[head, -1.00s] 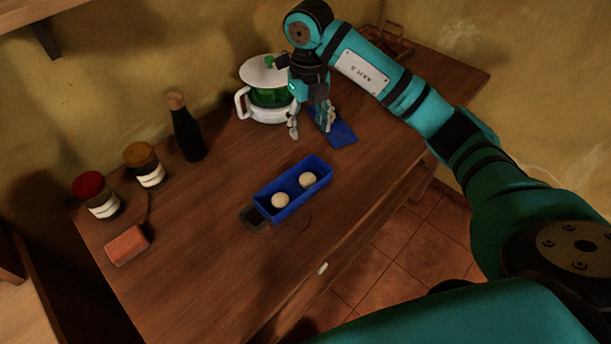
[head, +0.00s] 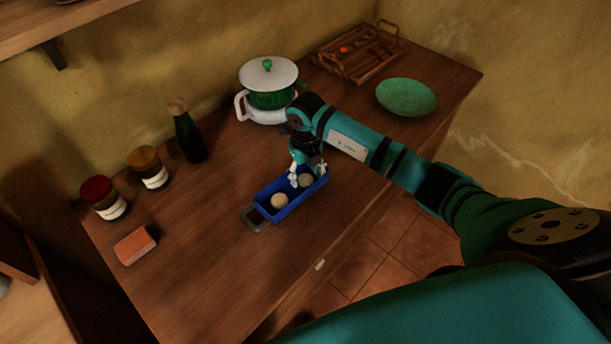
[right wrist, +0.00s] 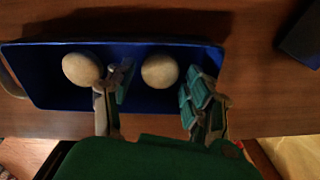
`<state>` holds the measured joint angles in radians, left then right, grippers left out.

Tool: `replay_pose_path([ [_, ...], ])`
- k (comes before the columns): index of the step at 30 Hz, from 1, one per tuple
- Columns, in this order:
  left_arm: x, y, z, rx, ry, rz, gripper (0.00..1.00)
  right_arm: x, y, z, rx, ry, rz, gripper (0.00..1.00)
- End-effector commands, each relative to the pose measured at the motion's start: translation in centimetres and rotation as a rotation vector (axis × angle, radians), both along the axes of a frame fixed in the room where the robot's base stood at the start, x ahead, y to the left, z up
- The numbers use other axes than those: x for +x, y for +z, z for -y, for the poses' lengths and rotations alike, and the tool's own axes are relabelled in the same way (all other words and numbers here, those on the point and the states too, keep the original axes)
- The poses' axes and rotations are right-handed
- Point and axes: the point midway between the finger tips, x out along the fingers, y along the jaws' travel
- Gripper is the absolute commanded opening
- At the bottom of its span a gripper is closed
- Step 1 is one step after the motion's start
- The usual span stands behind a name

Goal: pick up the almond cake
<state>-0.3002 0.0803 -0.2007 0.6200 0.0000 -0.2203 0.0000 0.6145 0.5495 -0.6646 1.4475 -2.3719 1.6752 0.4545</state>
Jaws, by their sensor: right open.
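Two round, pale almond cakes lie in a blue tray (head: 289,209) on the wooden counter. The far cake (head: 305,181) is near the tray's right end; the other cake (head: 279,201) is nearer its handle. My right gripper (head: 307,171) is over the far part of the tray, open and empty. In the right wrist view, the gripper's fingers (right wrist: 160,95) stand apart on either side of the far cake (right wrist: 160,71). The other cake (right wrist: 81,68) is outside the left finger. Whether a finger touches a cake is unclear. My left gripper is not in view.
A white and green lidded pot (head: 268,86) stands behind my right arm. A green plate (head: 406,97) and a wooden rack (head: 357,53) are at the far right. A dark bottle (head: 187,132), two jars and an orange block (head: 134,246) stand left.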

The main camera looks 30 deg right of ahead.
Motion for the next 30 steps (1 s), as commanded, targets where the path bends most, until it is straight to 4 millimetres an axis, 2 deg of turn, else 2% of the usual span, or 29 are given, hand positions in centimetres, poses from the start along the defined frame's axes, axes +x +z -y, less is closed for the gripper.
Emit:
replay_pose_path([
  [4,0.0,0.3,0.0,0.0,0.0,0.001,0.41,0.0,-1.1,0.0,-0.001,-0.001,0.0,0.53],
  [11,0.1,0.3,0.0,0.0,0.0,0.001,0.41,0.0,-1.3,0.0,-0.001,0.0,0.001,0.52],
  [18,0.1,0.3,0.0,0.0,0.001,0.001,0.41,0.0,-1.3,0.0,-0.001,0.0,0.001,0.21],
  [19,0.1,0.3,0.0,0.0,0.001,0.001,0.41,0.0,-1.3,0.0,-0.001,0.0,0.002,0.19],
  [26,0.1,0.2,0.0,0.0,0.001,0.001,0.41,0.1,-1.1,0.0,-0.001,0.0,0.003,0.19],
  [30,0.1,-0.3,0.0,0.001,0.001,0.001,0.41,0.2,0.3,0.0,0.0,0.001,0.005,0.19],
])
